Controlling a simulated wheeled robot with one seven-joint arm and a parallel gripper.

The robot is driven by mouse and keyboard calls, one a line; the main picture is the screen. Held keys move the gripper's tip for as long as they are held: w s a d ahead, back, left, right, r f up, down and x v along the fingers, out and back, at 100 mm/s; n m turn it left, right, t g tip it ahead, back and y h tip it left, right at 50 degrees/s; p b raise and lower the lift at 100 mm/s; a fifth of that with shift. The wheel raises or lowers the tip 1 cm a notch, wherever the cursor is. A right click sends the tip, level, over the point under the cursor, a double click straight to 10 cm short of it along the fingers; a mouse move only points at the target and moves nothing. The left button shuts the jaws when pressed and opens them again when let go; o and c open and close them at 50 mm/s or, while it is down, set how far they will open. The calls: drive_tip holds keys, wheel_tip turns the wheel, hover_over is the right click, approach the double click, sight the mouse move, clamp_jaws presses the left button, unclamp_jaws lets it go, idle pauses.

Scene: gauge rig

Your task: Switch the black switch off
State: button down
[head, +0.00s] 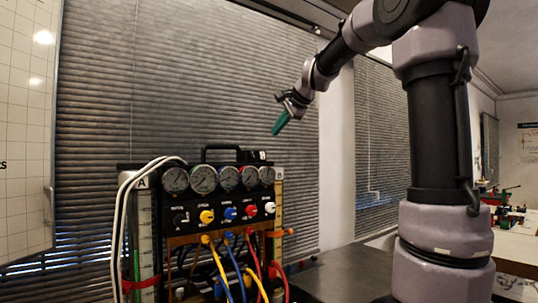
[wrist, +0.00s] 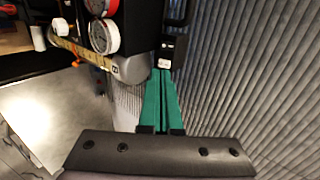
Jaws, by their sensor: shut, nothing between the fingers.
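The gauge rig (head: 222,195) stands on the table in the head view. A row of coloured knobs crosses its panel, with a dark knob (head: 180,218) at the far left, hard to make out against the black panel. Its setting cannot be read. My gripper (head: 277,128) is in the air above the right end of the rig, with its teal fingers together and empty, touching nothing. In the wrist view the shut fingers (wrist: 161,76) point toward a small black box (wrist: 174,48) with pale marks. The dark knob cannot be made out in the wrist view.
A row of gauges (head: 203,179) sits above the yellow (head: 207,216), blue (head: 230,213), red (head: 251,210) and white (head: 269,208) knobs. Coloured cables (head: 222,262) hang in front. White tubes (head: 122,205) loop at the left. The dark tabletop (head: 345,272) at right is clear.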

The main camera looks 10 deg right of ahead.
sight(255, 157)
drive_tip(key=shift+w+d, duration=0.1)
drive_tip(key=shift+w, duration=0.05)
drive_tip(key=shift+w, duration=0.1)
drive_tip(key=x, duration=1.3)
drive_tip(key=shift+w+f, duration=0.25)
drive_tip(key=shift+f, duration=0.05)
drive_tip(key=shift+w+a+f, duration=0.1)
drive_tip(key=shift+a+f, duration=0.1)
drive_tip(key=shift+f, duration=0.1)
drive_tip(key=shift+r, duration=0.15)
